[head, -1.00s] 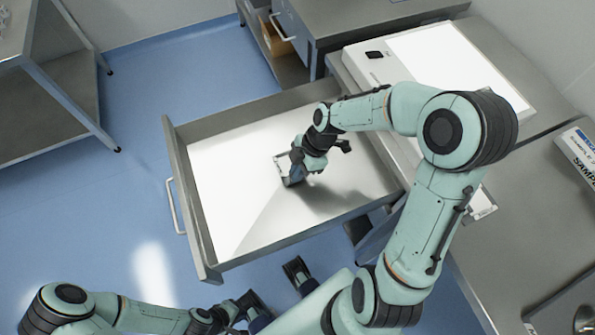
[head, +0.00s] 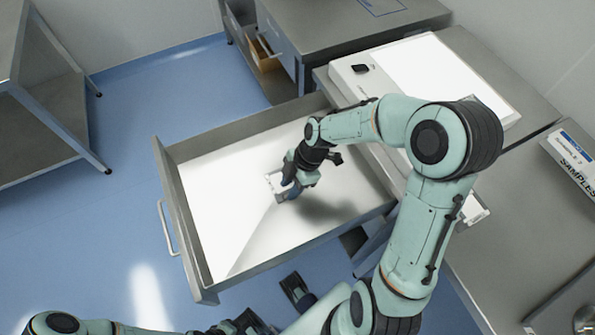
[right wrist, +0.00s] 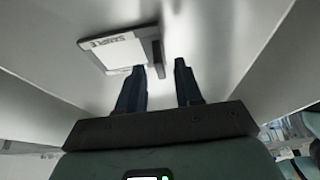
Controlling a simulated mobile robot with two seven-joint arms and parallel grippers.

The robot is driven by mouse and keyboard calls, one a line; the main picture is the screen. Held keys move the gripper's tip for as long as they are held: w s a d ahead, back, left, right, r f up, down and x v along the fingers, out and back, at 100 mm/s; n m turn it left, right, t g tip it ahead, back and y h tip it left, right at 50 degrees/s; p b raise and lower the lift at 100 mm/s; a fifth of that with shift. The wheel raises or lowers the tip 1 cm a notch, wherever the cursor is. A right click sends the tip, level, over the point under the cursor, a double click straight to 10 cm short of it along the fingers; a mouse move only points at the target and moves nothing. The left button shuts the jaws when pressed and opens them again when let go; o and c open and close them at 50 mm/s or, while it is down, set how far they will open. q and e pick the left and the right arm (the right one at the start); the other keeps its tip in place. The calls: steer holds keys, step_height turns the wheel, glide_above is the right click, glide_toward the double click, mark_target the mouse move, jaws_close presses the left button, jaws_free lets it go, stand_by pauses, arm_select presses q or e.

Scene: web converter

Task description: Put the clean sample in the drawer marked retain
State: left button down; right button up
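The sample (head: 273,182), a small flat white piece with a grey edge, is inside the open drawer (head: 176,205), over its pale floor. The right wrist view shows the sample (right wrist: 122,52) with "SAMPLE" printed on it. My right gripper (head: 286,194) is low inside the drawer, just beside the sample. I see no "retain" marking on the drawer. My left gripper (head: 245,321) is partly cut off at the bottom edge; its opening is unclear.
A white lit panel (head: 445,68) lies on the steel bench behind the drawer. A box marked "SAMPLES" (head: 572,160) stands at the right. A steel table (head: 45,100) is at the left. Blue floor (head: 80,230) is clear left of the drawer.

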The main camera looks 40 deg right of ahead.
steer(key=p+v, duration=0.1)
steer(key=v, duration=1)
